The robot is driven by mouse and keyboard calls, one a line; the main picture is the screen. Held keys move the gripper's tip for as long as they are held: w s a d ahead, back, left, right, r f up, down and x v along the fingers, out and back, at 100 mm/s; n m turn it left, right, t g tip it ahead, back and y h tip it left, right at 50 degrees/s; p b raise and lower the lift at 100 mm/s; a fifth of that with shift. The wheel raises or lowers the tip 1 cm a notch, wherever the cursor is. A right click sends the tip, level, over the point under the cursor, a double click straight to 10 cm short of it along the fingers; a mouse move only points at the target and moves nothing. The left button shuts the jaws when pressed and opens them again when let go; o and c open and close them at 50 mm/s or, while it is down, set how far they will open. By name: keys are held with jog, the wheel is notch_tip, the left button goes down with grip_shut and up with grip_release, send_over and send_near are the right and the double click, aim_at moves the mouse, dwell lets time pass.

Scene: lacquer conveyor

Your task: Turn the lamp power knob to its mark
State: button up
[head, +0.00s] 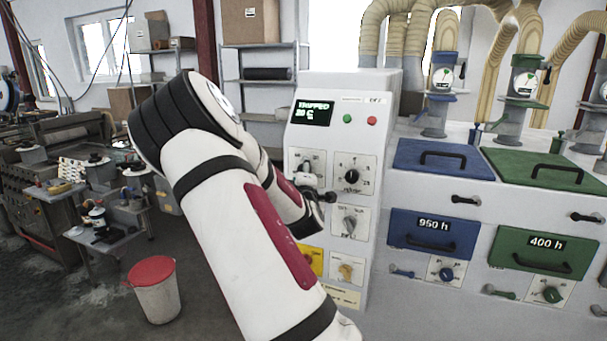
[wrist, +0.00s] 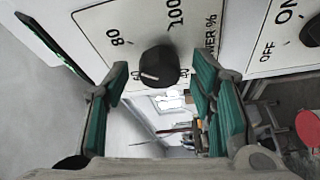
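The lamp power knob (wrist: 158,65) is black and round with a white pointer line. It sits on a white dial plate (wrist: 95,18) marked POWER %, with 40, 60, 80 and 100 around it. The line points toward the 60 side. I cannot make out a separate target mark. My gripper (wrist: 160,82) is open, with a green-padded finger on either side of the knob in the picture and visible gaps to both. In the head view my gripper (head: 316,192) is at the left of the control cabinet (head: 340,90), mostly hidden by my arm, and hides most of that knob.
A second plate with an OFF/ON knob (wrist: 312,32) is close by my right finger in the wrist view. Blue (head: 435,230) and green (head: 545,252) drawers stand right. A red-lidded bin (head: 157,300) stands left.

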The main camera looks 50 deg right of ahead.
jog(key=v, duration=1.2)
dwell(0.5)
